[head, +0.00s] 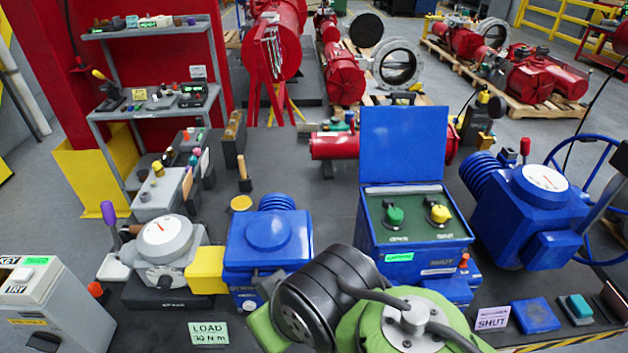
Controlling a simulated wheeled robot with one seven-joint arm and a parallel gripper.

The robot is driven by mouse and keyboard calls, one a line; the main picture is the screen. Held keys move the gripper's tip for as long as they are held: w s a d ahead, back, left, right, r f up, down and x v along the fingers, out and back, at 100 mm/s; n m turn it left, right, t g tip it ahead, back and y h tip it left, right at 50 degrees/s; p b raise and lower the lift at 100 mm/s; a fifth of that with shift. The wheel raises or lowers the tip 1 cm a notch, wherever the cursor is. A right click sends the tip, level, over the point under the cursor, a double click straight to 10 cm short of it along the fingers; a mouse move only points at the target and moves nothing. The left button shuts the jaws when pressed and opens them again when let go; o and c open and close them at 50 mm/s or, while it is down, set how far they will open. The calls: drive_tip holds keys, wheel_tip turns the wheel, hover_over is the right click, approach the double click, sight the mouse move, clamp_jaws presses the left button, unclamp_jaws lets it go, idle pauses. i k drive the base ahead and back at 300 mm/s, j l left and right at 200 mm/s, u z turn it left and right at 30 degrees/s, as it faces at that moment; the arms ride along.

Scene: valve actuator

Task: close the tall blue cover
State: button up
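The tall blue cover (402,144) stands open and upright at the back edge of a blue box (372,268). It is a flat panel, and its face is turned toward me. The box's dark green top panel (420,213) is exposed, with a green knob (394,215) at left and a yellow knob (439,213) at right. A black and green part of my own arm shows at the bottom middle, in front of the box. My gripper cannot be made out in the head view.
A blue housing (268,240) with a yellow block stands left of the box. A blue actuator with a dial (545,178) and a handwheel stands right. A "SHUT" sign (492,318) and a blue pad (535,315) lie front right. Grey shelves (150,113) stand back left.

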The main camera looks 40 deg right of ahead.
sight(398, 143)
drive_tip(key=l+z, duration=0.15)
drive_tip(key=z, duration=1.65)
